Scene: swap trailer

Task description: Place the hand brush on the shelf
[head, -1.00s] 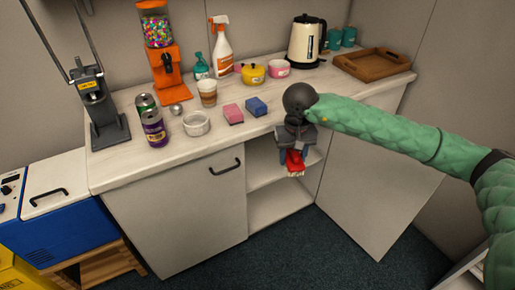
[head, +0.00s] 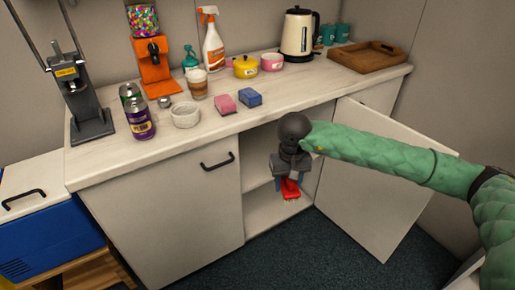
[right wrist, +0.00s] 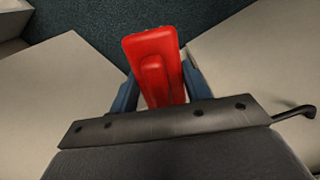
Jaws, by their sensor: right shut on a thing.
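The red hand brush (head: 290,188) is held in my right gripper (head: 287,180), in front of the open cabinet. Its pale bristles show faintly at its lower end in the head view. In the right wrist view the red brush (right wrist: 155,65) sits between the two blue fingers of my right gripper (right wrist: 160,95), which are shut on it. The shelf (head: 257,184) is a pale board inside the open cabinet, partly hidden behind my gripper. The cabinet floor (head: 262,215) shows below it. I cannot tell whether the brush touches anything. My left gripper is not in view.
The cabinet's right door (head: 375,190) stands open; the left door (head: 165,205) is shut. The countertop (head: 250,118) above holds sponges (head: 237,100), cans (head: 140,115), a kettle (head: 299,35) and a wooden tray (head: 367,57). A blue cooler (head: 45,235) stands at the left.

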